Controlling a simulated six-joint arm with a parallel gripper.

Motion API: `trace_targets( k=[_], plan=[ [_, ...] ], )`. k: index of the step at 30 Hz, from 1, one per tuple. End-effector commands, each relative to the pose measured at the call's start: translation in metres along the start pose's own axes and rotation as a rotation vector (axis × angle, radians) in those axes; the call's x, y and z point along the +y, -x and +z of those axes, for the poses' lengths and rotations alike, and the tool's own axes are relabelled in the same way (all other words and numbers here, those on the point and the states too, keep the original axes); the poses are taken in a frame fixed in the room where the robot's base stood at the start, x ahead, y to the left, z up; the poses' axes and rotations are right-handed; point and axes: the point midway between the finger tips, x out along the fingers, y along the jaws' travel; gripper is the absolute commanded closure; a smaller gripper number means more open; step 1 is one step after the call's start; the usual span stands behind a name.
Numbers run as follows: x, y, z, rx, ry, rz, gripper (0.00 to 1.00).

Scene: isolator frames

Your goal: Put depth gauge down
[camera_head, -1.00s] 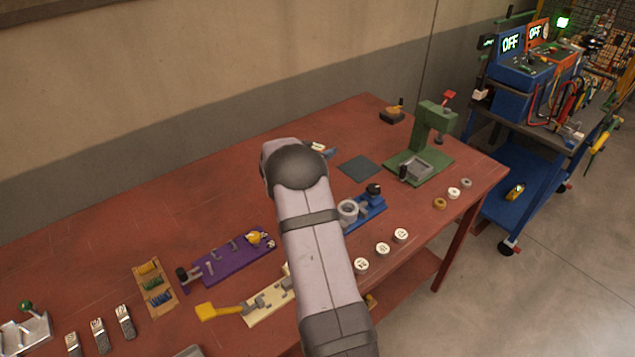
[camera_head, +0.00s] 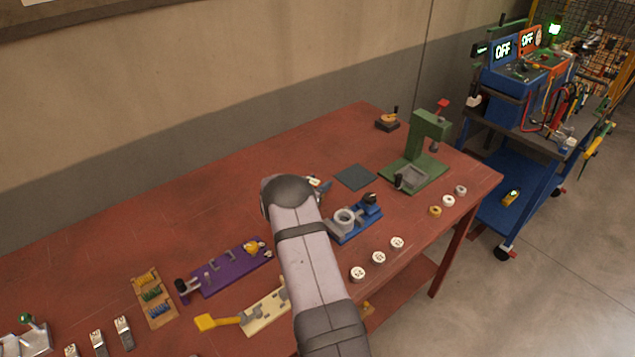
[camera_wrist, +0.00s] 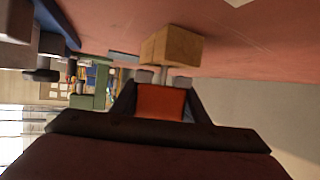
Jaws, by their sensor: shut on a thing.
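In the wrist view, my gripper (camera_wrist: 161,96) is shut on an orange piece (camera_wrist: 160,100), which I take to be the depth gauge. A short pale stem runs from it to a tan block (camera_wrist: 172,46) just beyond the fingertips. I cannot tell whether the block is part of the gauge or touches the table. In the head view my own arm hides the gripper and most of what it holds; only a small pale and blue bit shows beside the arm's top, too small to identify.
On the red table (camera_head: 130,225) stand a green press (camera_head: 425,150), a dark square mat (camera_head: 355,177), a blue fixture (camera_head: 357,220), a purple fixture (camera_head: 232,268) and a cream fixture (camera_head: 265,310). White discs (camera_head: 378,257) lie near the front edge. The back left is bare.

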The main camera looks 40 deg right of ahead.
Motion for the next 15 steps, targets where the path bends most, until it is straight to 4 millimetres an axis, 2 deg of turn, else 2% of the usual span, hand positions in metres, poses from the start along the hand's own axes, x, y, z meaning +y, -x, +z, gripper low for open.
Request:
trace_targets(
  k=[15],
  plan=[
    [-0.0002, -0.0030, 0.0061, 0.002, -0.001, 0.000, 0.90]
  ],
)
